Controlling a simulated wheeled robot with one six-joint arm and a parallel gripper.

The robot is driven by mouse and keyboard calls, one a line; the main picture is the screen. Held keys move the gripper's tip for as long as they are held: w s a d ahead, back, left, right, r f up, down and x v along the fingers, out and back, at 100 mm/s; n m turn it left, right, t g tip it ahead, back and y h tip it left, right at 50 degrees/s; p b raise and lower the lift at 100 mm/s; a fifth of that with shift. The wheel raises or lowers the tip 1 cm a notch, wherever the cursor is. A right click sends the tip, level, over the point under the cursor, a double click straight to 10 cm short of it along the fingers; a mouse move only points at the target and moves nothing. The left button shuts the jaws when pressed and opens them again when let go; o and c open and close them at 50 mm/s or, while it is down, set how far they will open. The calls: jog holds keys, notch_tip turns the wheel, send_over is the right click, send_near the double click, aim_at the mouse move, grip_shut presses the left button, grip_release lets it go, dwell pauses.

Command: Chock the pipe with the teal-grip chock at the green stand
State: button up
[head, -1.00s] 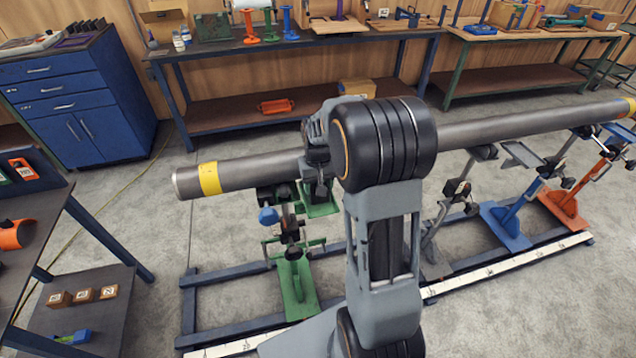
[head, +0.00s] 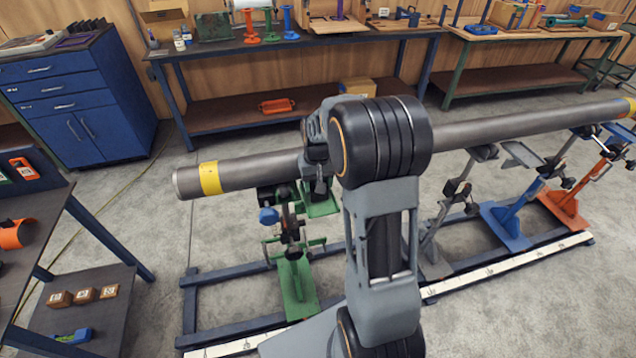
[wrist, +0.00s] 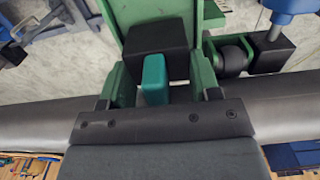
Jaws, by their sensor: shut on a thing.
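The grey pipe (head: 250,172) with a yellow band lies across the stands. The green stand (head: 297,285) is under its left part, with a green plate (head: 322,208) beside the pipe. My gripper (wrist: 155,88) is shut on the teal grip (wrist: 154,78) of the chock. The chock's black block (wrist: 160,50) is over the green plate (wrist: 135,12) in the wrist view. I cannot tell whether the block touches the plate or the pipe. In the head view my gripper (head: 318,185) is beside the pipe and partly hidden by my arm.
Grey, blue (head: 505,225) and orange (head: 565,205) stands bear the pipe further right. The dark base frame (head: 190,300) has a white scale strip along its front. A side table (head: 65,240) with wooden blocks is at left. Workbenches line the back wall.

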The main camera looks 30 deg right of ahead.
jog(key=shift+w+d, duration=0.15)
jog(key=shift+w, duration=0.65)
jog(key=o, duration=1.1)
jog(key=shift+r, duration=0.15)
jog(key=shift+s+r+p, duration=0.15)
jog(key=shift+r+p, duration=0.7)
jog(key=shift+r, duration=0.25)
jog(key=shift+s+r+p, duration=0.2)
jog(key=shift+r+p, duration=0.7)
jog(key=shift+r, duration=0.25)
jog(key=shift+s+r+p, duration=0.15)
jog(key=shift+r+p, duration=0.7)
jog(key=shift+r, duration=0.25)
